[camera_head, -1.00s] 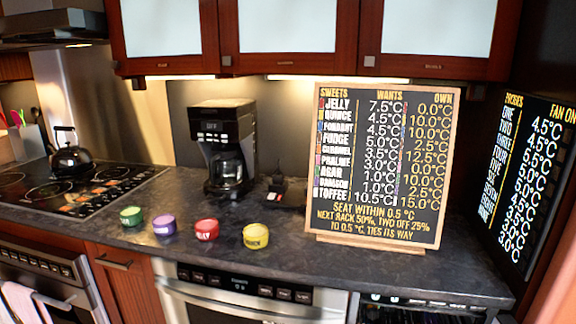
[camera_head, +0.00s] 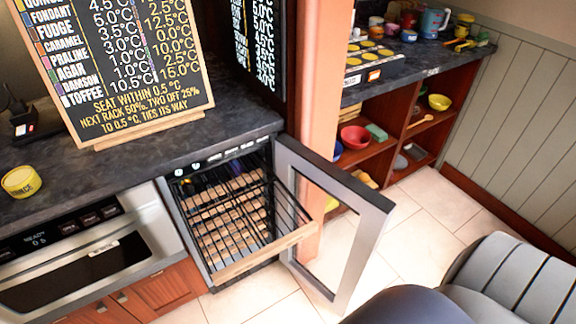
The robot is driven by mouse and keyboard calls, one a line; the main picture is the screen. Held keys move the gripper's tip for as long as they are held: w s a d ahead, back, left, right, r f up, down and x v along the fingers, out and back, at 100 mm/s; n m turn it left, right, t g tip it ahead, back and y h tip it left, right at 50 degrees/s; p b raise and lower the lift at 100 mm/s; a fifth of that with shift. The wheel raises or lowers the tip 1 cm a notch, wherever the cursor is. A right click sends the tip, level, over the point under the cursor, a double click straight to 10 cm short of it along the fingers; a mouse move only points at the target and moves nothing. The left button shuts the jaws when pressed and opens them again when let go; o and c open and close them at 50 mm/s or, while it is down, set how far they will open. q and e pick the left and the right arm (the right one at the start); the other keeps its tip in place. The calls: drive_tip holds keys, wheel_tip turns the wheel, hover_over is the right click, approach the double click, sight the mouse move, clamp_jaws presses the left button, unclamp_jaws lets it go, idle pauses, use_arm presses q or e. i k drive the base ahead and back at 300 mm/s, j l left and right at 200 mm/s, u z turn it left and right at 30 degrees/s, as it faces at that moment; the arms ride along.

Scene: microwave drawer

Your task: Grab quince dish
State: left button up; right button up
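A small round yellow dish (camera_head: 21,181) with dark lettering on its side stands on the dark counter (camera_head: 120,160) at the far left edge of the picture. The lettering is hard to read but looks like QUINCE. Nothing touches the dish. Neither of my grippers can be seen.
A chalkboard sign (camera_head: 125,70) stands behind the dish. Below the counter are a steel microwave drawer (camera_head: 95,255) and an open rack cooler (camera_head: 225,225), its glass door (camera_head: 345,235) swung out over the floor. Shelves (camera_head: 395,150) with bowls stand at right.

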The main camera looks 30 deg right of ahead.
sight(23, 181)
drive_tip(key=z, duration=0.85)
drive_tip(key=u, duration=1.45)
